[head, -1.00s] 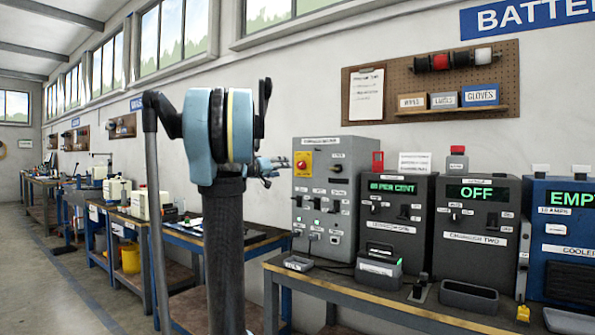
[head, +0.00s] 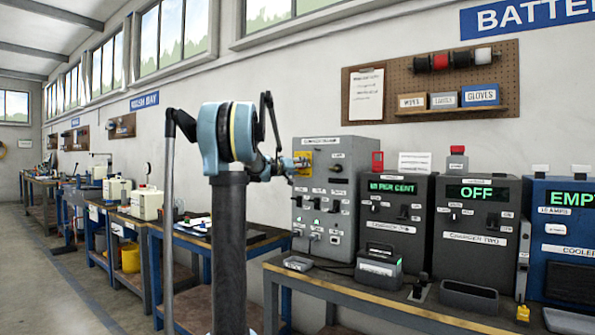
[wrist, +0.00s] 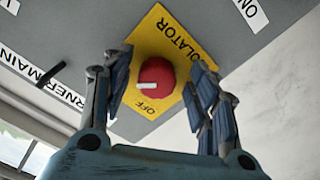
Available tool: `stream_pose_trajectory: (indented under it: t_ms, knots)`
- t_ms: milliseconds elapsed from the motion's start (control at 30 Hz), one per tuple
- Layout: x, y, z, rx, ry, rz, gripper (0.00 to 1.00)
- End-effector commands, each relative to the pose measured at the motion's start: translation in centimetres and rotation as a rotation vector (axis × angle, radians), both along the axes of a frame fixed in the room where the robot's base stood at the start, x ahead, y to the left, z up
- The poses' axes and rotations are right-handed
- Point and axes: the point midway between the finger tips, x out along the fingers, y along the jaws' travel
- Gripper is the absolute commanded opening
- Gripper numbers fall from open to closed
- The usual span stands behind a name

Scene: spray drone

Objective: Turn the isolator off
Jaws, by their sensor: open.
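The isolator is a red round knob (wrist: 158,75) with a white bar on a yellow plate (wrist: 181,38) lettered ISOLATOR, with OFF beside the knob. The white bar lies on the knob's lower-left part in the wrist view, just above the OFF lettering. The plate is on the front of a grey control box, where my gripper (head: 299,163) partly covers it in the head view. My gripper (wrist: 162,70) is open, with one finger on each side of the knob. I cannot tell whether either finger touches it.
The grey control box (head: 345,160) carries several small switches and labels. Charger units (head: 478,232) stand to its right on a bench (head: 350,298). A pegboard (head: 400,72) hangs above. Open floor (head: 60,285) lies to the left.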

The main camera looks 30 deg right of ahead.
Motion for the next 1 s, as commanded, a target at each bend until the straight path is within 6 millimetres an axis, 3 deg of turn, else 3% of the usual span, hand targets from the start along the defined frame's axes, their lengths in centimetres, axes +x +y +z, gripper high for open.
stream_pose_trajectory:
  t_ms: [267,467,1000]
  knots:
    - [0.06,-0.07,0.00,0.000,0.000,0.000,0.54]
    - [0.06,-0.04,0.00,0.000,0.000,0.001,0.10]
    - [0.17,0.07,-0.05,-0.043,0.104,0.005,0.10]
